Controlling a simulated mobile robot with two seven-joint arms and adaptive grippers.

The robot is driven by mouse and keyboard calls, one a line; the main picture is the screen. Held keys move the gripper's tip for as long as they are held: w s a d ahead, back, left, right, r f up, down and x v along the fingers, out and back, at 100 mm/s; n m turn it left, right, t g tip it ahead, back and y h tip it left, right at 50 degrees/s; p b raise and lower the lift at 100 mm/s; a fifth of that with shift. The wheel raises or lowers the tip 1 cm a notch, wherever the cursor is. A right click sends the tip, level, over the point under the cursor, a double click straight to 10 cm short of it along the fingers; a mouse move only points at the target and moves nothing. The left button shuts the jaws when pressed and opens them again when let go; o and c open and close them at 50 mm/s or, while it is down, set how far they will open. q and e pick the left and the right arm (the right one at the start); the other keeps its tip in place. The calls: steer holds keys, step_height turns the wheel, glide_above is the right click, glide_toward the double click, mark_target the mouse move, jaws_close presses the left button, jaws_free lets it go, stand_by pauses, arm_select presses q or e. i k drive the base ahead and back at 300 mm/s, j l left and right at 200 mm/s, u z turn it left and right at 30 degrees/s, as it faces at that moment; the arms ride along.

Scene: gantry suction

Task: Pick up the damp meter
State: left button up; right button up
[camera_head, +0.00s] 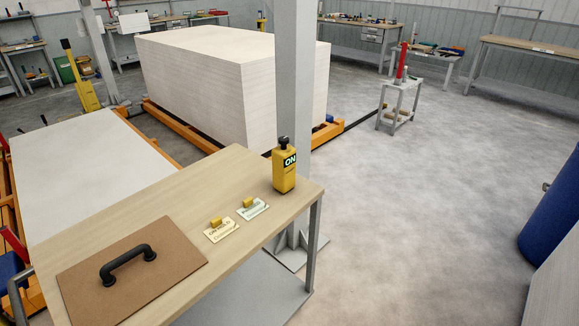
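The damp meter (284,170) is a yellow upright device with a black top knob and a dark display reading "ON". It stands near the far right corner of the wooden-topped table (178,192), close to the grey column. Nothing touches it from my side. Neither of my grippers shows in the head view.
On the table lie two paper cards with yellow clips (221,230) (252,208) and a brown board (131,270) with a black handle. A grey column (295,90) rises behind the meter. A large white stack (225,70) stands beyond.

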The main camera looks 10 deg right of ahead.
mark_target(283, 162)
steer(key=i+l, duration=0.25)
steer(key=l, duration=0.15)
steer(key=i+l, duration=0.3)
steer(key=l, duration=0.15)
steer(key=i+l+u, duration=0.1)
steer(key=i+l, duration=0.15)
steer(key=l, duration=0.15)
steer(key=i+l, duration=0.25)
steer(key=l, duration=0.2)
